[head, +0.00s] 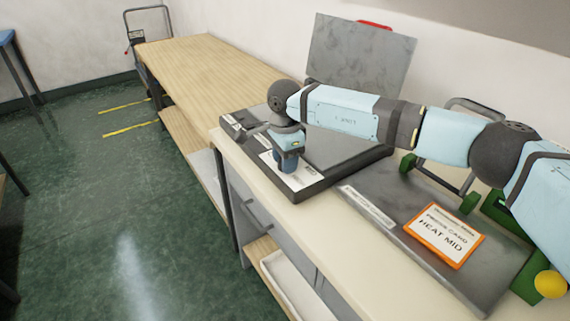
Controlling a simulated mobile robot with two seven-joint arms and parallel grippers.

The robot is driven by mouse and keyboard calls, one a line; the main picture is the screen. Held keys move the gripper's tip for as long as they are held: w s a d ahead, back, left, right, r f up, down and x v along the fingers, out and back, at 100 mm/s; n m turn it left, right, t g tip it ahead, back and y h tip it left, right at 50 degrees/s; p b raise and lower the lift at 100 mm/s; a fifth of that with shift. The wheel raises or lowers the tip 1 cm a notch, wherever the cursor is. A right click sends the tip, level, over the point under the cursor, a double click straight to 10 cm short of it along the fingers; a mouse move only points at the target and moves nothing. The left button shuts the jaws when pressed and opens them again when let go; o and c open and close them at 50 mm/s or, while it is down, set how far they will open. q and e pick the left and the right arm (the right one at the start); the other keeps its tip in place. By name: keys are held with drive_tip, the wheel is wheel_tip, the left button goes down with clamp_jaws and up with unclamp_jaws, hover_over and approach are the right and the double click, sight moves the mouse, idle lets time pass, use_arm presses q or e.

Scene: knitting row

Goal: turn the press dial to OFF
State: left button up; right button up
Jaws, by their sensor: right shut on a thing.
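The press is a dark flat bed (345,152) on the counter, with its grey lid (360,55) standing open behind it. My right arm reaches in from the right. My right gripper (287,150) points down at the front edge of the press, shut on the blue-grey press dial (288,164). A white label strip (300,179) lies around the dial, partly covered by it. Its marks and the dial's pointer are too small to read. My left gripper is not in view.
An orange-framed card (445,235) reading "PRESS CARD HEAT MID" lies on a grey plate (405,255) to the right. A long wooden bench (205,65) is at back left. The green floor is mostly clear.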

drive_tip(key=shift+n+b, duration=0.35)
drive_tip(key=shift+n, duration=0.55)
drive_tip(key=n+b, duration=0.1)
drive_tip(key=n, duration=0.1)
drive_tip(key=shift+n, duration=1.3)
drive_tip(key=shift+n+b, duration=0.35)
drive_tip(key=shift+n, duration=1.25)
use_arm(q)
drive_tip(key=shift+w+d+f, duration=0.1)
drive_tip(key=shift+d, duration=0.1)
use_arm(e)
drive_tip(key=shift+n, duration=0.3)
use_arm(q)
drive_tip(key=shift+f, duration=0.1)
use_arm(e)
drive_tip(key=shift+r, duration=0.1)
drive_tip(key=o, duration=0.9)
